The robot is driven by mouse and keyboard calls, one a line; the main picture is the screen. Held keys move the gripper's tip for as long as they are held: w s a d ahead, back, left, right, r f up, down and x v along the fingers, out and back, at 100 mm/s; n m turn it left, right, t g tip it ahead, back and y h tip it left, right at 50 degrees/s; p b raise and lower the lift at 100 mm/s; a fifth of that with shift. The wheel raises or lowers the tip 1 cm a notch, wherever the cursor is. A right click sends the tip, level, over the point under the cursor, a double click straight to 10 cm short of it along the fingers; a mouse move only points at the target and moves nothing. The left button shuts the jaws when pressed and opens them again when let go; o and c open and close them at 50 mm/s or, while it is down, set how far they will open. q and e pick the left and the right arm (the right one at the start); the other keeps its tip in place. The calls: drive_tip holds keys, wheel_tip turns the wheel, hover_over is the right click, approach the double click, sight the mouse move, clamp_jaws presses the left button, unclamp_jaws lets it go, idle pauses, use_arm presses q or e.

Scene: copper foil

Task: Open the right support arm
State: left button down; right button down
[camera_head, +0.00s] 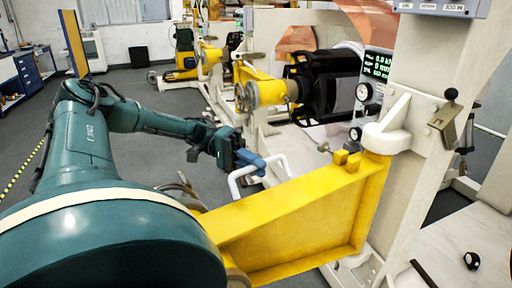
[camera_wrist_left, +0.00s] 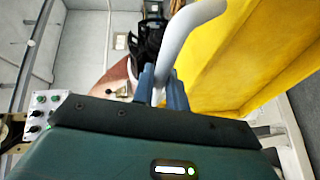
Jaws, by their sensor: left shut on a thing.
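The yellow support arm (camera_head: 285,212) is a long beam that reaches from the white machine post at the right toward the lower left. It fills the right side of the left wrist view (camera_wrist_left: 245,50). A white curved handle (camera_head: 236,184) stands at its far side; in the left wrist view the handle (camera_wrist_left: 190,25) runs down between my fingers. My left gripper (camera_head: 262,163) has blue fingers shut on this handle; the fingers also show in the left wrist view (camera_wrist_left: 163,92). The beam's lower-left end is partly hidden by my teal arm. My right gripper is not in view.
The white post (camera_head: 425,90) carries dial gauges, a green-lit display (camera_head: 377,65) and a lever (camera_head: 445,118). Behind are a black roll (camera_head: 335,85) and another yellow arm (camera_head: 265,88). A pale table with a small black object (camera_head: 472,261) is at lower right. Grey floor lies open at left.

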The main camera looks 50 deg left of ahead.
use_arm(q)
drive_tip(key=shift+s+f, duration=0.1)
drive_tip(key=shift+f, duration=0.1)
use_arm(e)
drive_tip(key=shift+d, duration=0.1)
use_arm(q)
drive_tip(key=c, duration=1.5)
unclamp_jaws()
drive_tip(key=shift+c, duration=0.2)
drive_tip(key=shift+o, duration=0.7)
drive_tip(key=shift+r, duration=0.1)
drive_tip(key=shift+a+r, duration=0.1)
drive_tip(key=shift+r, duration=0.05)
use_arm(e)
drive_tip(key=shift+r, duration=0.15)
